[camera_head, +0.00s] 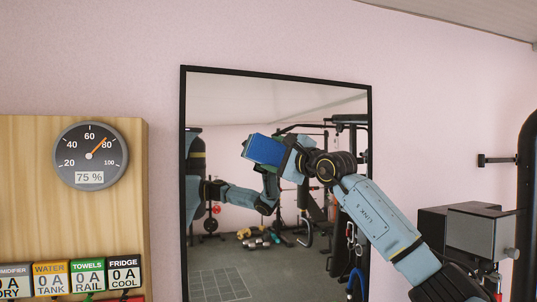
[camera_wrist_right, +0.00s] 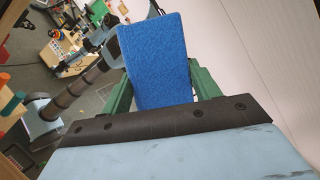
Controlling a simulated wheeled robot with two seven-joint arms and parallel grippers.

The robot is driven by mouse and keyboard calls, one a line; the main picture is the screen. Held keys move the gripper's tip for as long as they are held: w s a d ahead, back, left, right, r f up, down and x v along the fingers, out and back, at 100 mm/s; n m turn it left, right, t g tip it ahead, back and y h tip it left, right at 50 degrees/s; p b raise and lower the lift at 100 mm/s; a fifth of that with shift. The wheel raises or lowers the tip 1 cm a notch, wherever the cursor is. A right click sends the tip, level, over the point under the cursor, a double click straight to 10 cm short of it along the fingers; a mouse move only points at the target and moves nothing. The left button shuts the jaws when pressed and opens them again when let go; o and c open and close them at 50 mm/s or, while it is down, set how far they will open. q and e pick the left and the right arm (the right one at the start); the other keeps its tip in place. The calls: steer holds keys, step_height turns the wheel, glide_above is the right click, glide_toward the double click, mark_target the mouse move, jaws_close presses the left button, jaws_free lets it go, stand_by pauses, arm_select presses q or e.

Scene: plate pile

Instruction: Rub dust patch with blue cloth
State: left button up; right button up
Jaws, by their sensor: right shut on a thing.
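The blue cloth (camera_head: 264,150) shows as a thick blue block in front of the wall mirror (camera_head: 278,76). It also fills the top middle of the right wrist view (camera_wrist_right: 155,60). My right gripper (camera_head: 282,150) is shut on it, with green fingers on both sides of the cloth in the right wrist view (camera_wrist_right: 160,80). I cannot tell whether the cloth touches the mirror glass. I cannot make out a dust patch; the cloth and arm cover part of the mirror. My left gripper is not in view directly.
A wooden panel with a round gauge (camera_head: 91,156) reading 75 % and several labelled counters (camera_head: 50,278) stands at the left. Dark equipment (camera_head: 470,230) is at the lower right. The mirror reflects my arm and gym gear. The pink wall (camera_head: 430,110) right of the mirror is bare.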

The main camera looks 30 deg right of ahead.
steer(key=shift+s+d, duration=0.25)
steer(key=shift+d, duration=0.65)
steer(key=shift+w+a+b, duration=0.2)
steer(key=shift+w+a, duration=0.1)
steer(key=shift+a, duration=0.65)
steer(key=shift+w+a+b, duration=0.15)
steer(key=shift+w+a, duration=0.1)
steer(key=shift+a, duration=0.7)
steer(key=shift+s+a+f+b, duration=0.1)
steer(key=shift+s+a+b, duration=0.05)
steer(key=shift+b, duration=0.3)
steer(key=s+b, duration=0.3)
steer(key=shift+s+a, duration=0.25)
steer(key=shift+a, duration=0.1)
steer(key=shift+s+a+b, duration=0.15)
steer(key=shift+s+b, duration=0.4)
steer(key=shift+s, duration=0.35)
